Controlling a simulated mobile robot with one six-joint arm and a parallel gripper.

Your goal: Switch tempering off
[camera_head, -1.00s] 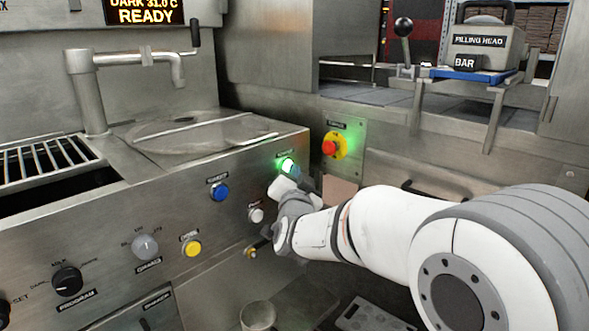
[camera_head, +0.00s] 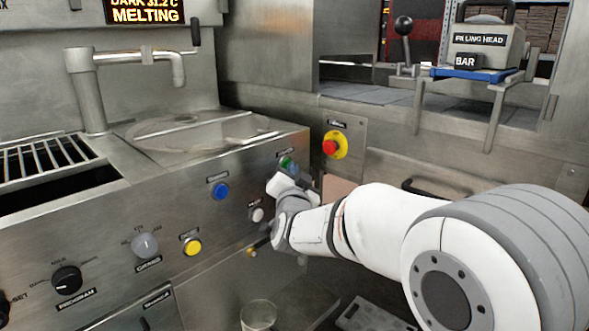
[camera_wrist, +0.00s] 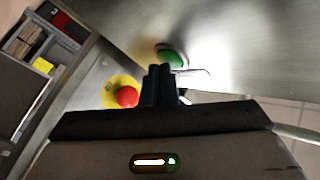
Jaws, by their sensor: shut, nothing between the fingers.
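The green button (camera_head: 287,163) sits at the right end of the steel front panel. It is dark now, and its label is too small to read. The display (camera_head: 145,12) at the top left reads "DARK 31.2 C MELTING". My gripper (camera_wrist: 160,72) is shut and empty, with its fingertips at the lower edge of the green button (camera_wrist: 172,57) in the wrist view. I cannot tell whether they touch it. In the head view my wrist hides the fingertips.
A red emergency stop (camera_head: 331,146) on a yellow disc is just right of the green button. Blue (camera_head: 221,191), white (camera_head: 257,215) and yellow (camera_head: 193,247) buttons share the panel. A clear cup (camera_head: 259,315) stands below. The filling head (camera_head: 483,50) is at the back right.

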